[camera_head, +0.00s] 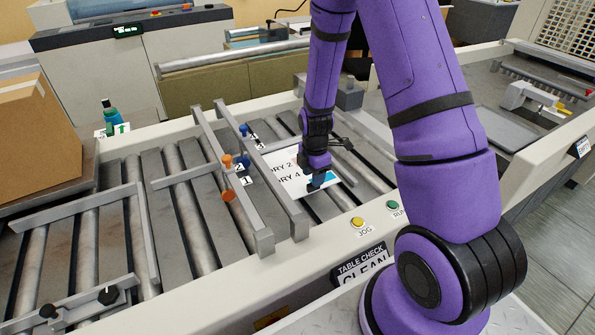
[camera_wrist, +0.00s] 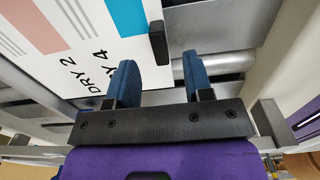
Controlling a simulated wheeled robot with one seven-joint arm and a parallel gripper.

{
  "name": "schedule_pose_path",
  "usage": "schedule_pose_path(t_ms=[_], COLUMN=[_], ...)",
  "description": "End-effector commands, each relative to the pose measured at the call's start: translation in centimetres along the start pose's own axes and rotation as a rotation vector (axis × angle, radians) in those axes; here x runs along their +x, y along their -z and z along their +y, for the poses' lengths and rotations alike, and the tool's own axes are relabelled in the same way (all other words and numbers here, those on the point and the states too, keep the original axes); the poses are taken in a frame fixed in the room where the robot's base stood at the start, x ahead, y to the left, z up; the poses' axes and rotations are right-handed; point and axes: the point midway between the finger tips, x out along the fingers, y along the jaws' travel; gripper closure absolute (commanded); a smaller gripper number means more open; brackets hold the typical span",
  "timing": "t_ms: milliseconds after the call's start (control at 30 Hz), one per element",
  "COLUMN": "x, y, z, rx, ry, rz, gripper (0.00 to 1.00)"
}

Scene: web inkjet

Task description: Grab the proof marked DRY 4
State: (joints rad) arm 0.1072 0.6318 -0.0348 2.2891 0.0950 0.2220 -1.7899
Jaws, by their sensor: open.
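The proof marked DRY 4 (camera_wrist: 124,16) shows a blue-green patch in the wrist view, with its label partly hidden by my left finger. In the head view its label (camera_head: 292,182) lies on the roller table, partly covered by my gripper. The proof marked DRY 2 (camera_wrist: 38,26), with a pink patch, lies right beside it; I cannot tell where one sheet ends. In the head view my gripper (camera_head: 318,179) is over the right part of the white sheets; contact cannot be told.
Grey metal rails (camera_head: 255,185) cross the rollers just left of the proofs. A dark block (camera_wrist: 158,42) sits at the proof's edge. Orange and blue knobs (camera_head: 243,161) stand on the rails. Yellow JOG (camera_head: 357,222) and green RUN (camera_head: 392,205) buttons are on the front edge.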

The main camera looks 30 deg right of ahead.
Motion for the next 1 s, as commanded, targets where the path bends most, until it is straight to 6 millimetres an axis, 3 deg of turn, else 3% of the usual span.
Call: schedule_pose_path(t_ms=[300, 633, 833, 1000], x=[3.8, 4.2, 4.2, 4.2], y=[-0.2, -0.2, -0.2, -0.2], z=[-0.1, 0.0, 0.0, 0.0], rx=[0.001, 0.000, 0.000, 0.000], ry=[0.001, 0.000, 0.000, 0.000], rz=[0.000, 0.000, 0.000, 0.000], gripper=[0.53, 0.53, 0.99, 1.00])
